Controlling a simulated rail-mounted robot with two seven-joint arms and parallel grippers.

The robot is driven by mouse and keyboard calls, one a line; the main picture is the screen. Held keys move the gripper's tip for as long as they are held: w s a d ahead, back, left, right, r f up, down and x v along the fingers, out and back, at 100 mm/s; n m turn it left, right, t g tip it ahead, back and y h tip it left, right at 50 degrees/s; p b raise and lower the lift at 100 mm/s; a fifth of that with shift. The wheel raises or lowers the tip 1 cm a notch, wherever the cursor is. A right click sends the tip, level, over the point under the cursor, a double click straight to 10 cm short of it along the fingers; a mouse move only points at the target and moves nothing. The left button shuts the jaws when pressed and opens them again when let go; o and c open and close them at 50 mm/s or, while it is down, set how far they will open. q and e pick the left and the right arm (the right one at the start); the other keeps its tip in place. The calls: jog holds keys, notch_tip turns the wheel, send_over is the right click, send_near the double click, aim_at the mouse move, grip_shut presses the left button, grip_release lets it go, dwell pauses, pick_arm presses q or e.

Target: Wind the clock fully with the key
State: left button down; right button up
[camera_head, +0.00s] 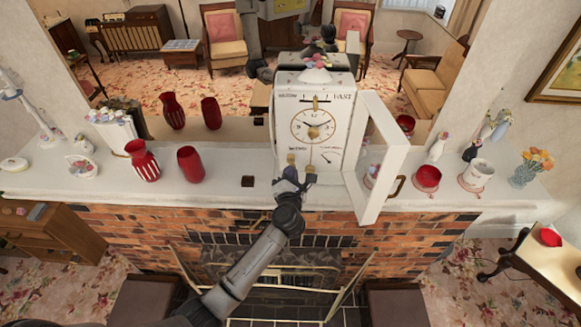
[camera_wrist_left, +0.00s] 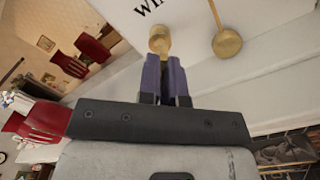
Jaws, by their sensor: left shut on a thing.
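The white clock (camera_head: 316,100) stands upright on the mantel, with a gold-ringed dial and lettering on its front. Its white door (camera_head: 377,165) hangs open to the right. My left gripper (camera_head: 292,174) is at the lower left of the clock's front, its fingers shut on the gold key (camera_wrist_left: 159,40). The key is at the clock face, just below lettering that begins "WI". I cannot tell how deep it sits. The gold pendulum bob (camera_wrist_left: 227,43) hangs to its right. The right gripper is not in view.
A red bowl (camera_head: 427,178) and a white cup (camera_head: 478,173) stand right of the open door. A mirror is behind.

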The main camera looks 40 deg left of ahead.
pick_arm(q)
jog(key=m, duration=0.4)
jog(key=shift+a+f+m, duration=0.1)
jog(key=shift+m, duration=0.2)
jog(key=m, duration=0.4)
jog(key=shift+m, duration=0.3)
jog(key=m, duration=0.3)
jog(key=shift+m, duration=0.8)
